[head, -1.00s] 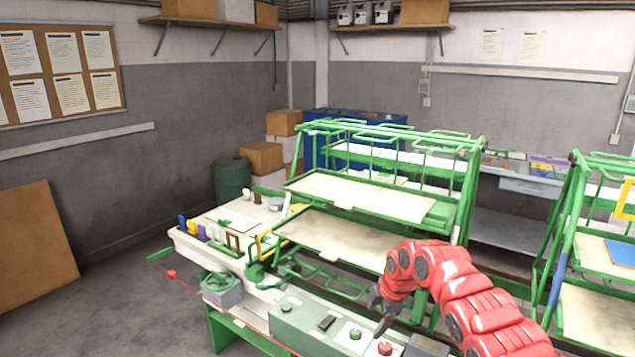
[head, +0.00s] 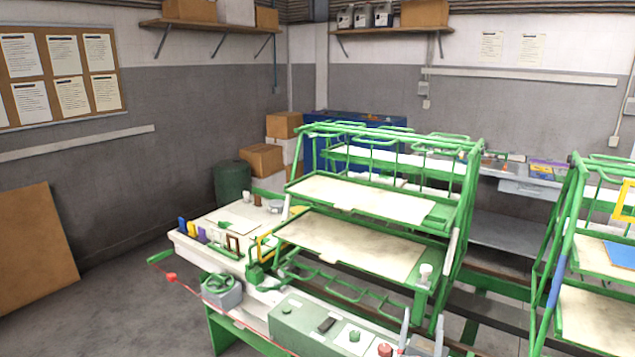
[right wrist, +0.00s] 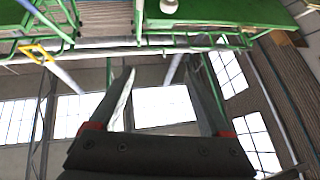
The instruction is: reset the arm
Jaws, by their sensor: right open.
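My right gripper (head: 422,325) shows at the bottom edge of the head view, right of the red button (head: 385,350). Only its grey fingers show there, pointing up and apart, and the rest of the arm is out of the picture. In the right wrist view the two dark fingers (right wrist: 158,90) are spread wide with nothing between them. My left gripper is not in view.
A green rack (head: 465,210) with pale shelves stands behind the gripper. The green control box (head: 295,325) with buttons lies left of it. A second green rack (head: 560,235) stands at the right. Open floor (head: 130,300) is at the left.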

